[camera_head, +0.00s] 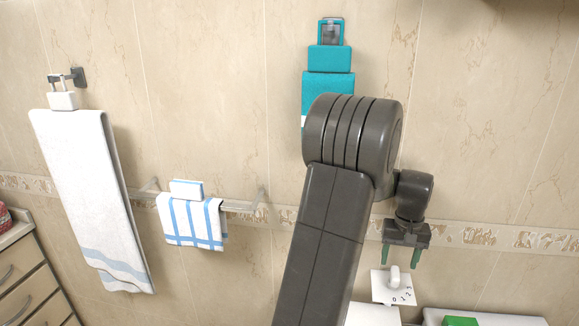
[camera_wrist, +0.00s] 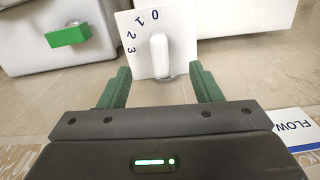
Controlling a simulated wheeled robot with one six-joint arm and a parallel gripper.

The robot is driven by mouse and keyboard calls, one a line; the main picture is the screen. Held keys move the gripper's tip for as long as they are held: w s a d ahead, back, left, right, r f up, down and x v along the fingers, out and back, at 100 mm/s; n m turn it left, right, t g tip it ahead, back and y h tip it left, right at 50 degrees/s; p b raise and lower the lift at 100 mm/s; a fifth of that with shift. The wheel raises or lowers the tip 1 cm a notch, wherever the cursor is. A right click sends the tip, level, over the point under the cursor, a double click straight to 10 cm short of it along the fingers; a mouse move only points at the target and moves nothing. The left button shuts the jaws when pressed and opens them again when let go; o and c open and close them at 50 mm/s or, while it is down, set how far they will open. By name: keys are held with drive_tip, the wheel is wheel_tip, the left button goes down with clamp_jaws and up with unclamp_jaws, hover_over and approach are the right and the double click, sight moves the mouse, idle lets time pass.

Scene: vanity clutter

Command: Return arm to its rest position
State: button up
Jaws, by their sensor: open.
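My arm rises in the middle of the head view, bends at a dark grey joint, and ends in my gripper (camera_head: 402,257), which points downward. Its two green fingers are apart with nothing held between them. In the wrist view my gripper (camera_wrist: 158,88) is also open. Beyond the fingertips is a white plate with a knob (camera_head: 394,287), marked 0 to 3. The same plate with a knob (camera_wrist: 158,45) shows between and past the fingers in the wrist view. I cannot tell the exact gap between fingers and plate.
A teal hanging item (camera_head: 330,60) is on the wall behind my arm. A white towel (camera_head: 88,190) and a striped towel (camera_head: 190,222) hang at left. Drawers (camera_head: 30,285) stand at lower left. A white box with a green part (camera_wrist: 68,35) is near the plate. Wall at right is clear.

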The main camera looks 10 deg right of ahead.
sight(396, 272)
wheel_tip(396, 272, down, 5)
drive_tip(key=b, duration=0.3)
drive_tip(key=shift+m, duration=0.6)
drive_tip(key=shift+r, duration=0.1)
